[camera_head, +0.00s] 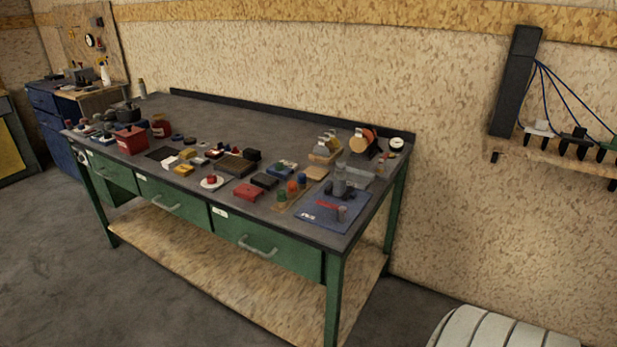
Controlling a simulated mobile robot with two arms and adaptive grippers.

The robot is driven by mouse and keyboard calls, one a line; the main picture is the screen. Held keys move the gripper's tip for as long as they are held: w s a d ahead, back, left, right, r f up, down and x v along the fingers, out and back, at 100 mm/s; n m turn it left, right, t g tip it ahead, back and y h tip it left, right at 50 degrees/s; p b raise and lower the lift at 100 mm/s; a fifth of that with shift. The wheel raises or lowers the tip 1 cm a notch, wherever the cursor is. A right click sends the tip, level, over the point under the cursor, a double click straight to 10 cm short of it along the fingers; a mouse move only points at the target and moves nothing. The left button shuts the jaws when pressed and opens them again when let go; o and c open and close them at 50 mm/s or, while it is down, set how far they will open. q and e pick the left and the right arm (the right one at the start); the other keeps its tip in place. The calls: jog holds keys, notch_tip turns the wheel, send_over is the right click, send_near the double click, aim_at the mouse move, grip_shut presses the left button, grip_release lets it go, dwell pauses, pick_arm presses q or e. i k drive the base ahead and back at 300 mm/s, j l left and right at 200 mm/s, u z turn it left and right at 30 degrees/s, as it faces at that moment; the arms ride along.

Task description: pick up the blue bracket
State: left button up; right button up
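Many small objects stand on the dark top of a green workbench (222,115). I cannot single out the blue bracket for sure at this distance. A small blue piece (284,167) lies right of the bench's middle and may be it; its shape is too small to tell. Other small blue items (302,179) stand near it. A flat blue mat (317,217) lies at the right front corner with grey parts on it. Neither of my grippers is in the head view.
A red box (130,140) stands at the bench's left. The bench has green drawers and a lower wooden shelf (215,262). A blue cabinet (55,125) stands at the far left. A wall shelf (560,155) holds cabled items. The floor (80,290) in front is clear.

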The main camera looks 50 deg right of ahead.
aim_at(271, 171)
jog(key=z, duration=1.25)
